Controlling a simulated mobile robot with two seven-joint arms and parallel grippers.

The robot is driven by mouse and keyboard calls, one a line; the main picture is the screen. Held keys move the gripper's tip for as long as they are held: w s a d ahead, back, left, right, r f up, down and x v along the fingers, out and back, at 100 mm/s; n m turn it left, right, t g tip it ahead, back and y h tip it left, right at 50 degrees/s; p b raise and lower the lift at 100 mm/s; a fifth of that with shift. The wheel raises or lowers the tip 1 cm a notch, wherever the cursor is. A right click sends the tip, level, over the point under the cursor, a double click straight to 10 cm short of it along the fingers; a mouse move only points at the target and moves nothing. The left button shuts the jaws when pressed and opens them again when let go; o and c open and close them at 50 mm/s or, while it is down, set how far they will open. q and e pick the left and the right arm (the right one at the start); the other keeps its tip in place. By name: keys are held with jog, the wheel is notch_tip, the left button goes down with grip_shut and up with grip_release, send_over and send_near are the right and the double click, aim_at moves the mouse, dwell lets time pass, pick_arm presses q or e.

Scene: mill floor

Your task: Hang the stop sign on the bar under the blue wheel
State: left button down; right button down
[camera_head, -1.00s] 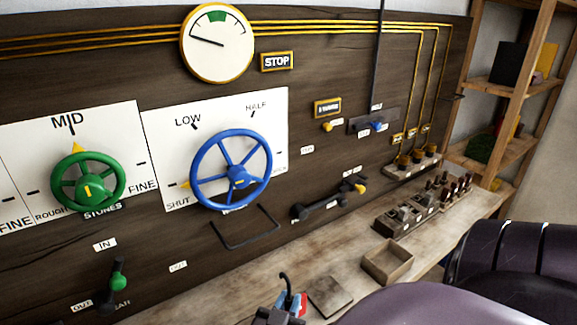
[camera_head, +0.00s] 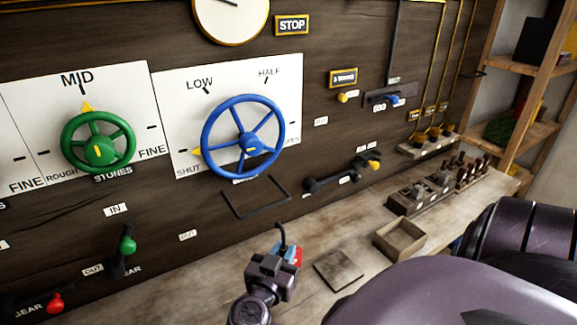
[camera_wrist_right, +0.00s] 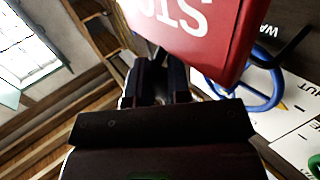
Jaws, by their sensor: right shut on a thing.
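The stop sign is a red plate with white letters, close and upside down in the right wrist view (camera_wrist_right: 200,35). In the head view only a small red edge of it (camera_head: 298,256) shows beside my right gripper (camera_head: 278,258). A dark hook (camera_head: 281,236) rises above the gripper. My right gripper is shut on the sign, in front of the panel, below and right of the bar. The black bar (camera_head: 265,209) juts from the panel under the blue wheel (camera_head: 243,137), empty and apart from the sign. My left gripper is not in view.
A bench runs below the panel, with a flat square plate (camera_head: 339,269) and an open wooden box (camera_head: 399,239). A black lever with a yellow knob (camera_head: 342,178) is right of the bar. A green wheel (camera_head: 98,143) and a green-knobbed lever (camera_head: 127,246) are left.

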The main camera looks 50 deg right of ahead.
jog(key=w+d+f+b, duration=0.2)
jog(key=w+d+b, duration=0.1)
jog(key=w+b, duration=0.4)
jog(key=shift+w+f, duration=0.2)
jog(key=shift+w, duration=1.15)
dwell(0.4)
jog(key=c, duration=1)
grip_release()
